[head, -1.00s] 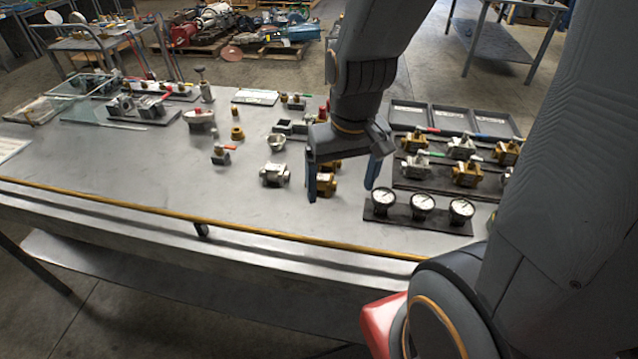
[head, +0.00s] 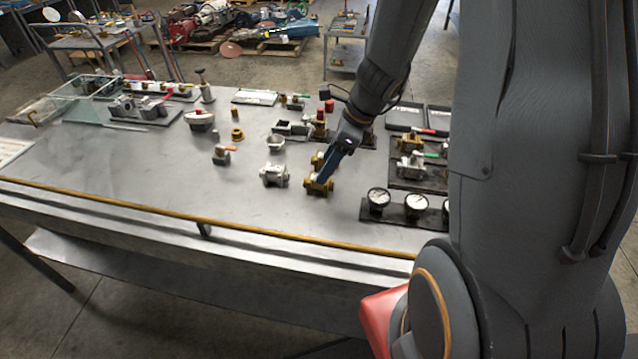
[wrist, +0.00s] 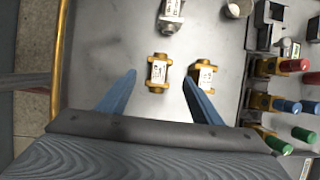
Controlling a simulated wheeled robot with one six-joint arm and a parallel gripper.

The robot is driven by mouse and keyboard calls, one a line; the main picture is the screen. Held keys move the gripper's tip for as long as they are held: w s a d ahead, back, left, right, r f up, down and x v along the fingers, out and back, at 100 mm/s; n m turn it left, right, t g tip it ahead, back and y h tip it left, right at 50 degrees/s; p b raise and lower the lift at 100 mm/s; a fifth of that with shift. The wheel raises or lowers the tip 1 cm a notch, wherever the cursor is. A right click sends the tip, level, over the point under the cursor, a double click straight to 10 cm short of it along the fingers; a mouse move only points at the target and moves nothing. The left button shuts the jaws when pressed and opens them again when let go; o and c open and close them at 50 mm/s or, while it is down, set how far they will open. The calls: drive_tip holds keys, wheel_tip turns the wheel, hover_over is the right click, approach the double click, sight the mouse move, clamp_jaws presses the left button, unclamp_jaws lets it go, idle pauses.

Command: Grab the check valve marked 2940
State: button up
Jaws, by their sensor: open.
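Two brass valves with white labels lie on the grey table. The nearer one (head: 319,188) also shows in the wrist view (wrist: 157,73), and the farther one (wrist: 204,74) is partly behind my right finger. A silver valve (head: 274,175) with a white label stands to their left; it also shows at the top of the wrist view (wrist: 171,15). I cannot read 2940 on any label. My gripper (wrist: 160,76) is open and empty, its fingers on either side of the nearer brass valve in the picture. I cannot tell their height above it. In the head view my gripper (head: 323,180) overlaps that valve.
A rack of gauges (head: 409,208) and a dark board of coloured-handled valves (head: 420,172) lie to the right. The table's near left is clear.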

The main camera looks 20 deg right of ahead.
drive_tip(key=shift+x, duration=3.1)
drive_tip(key=shift+s, duration=0.15)
drive_tip(key=c, duration=1.5)
drive_tip(key=shift+o, duration=0.2)
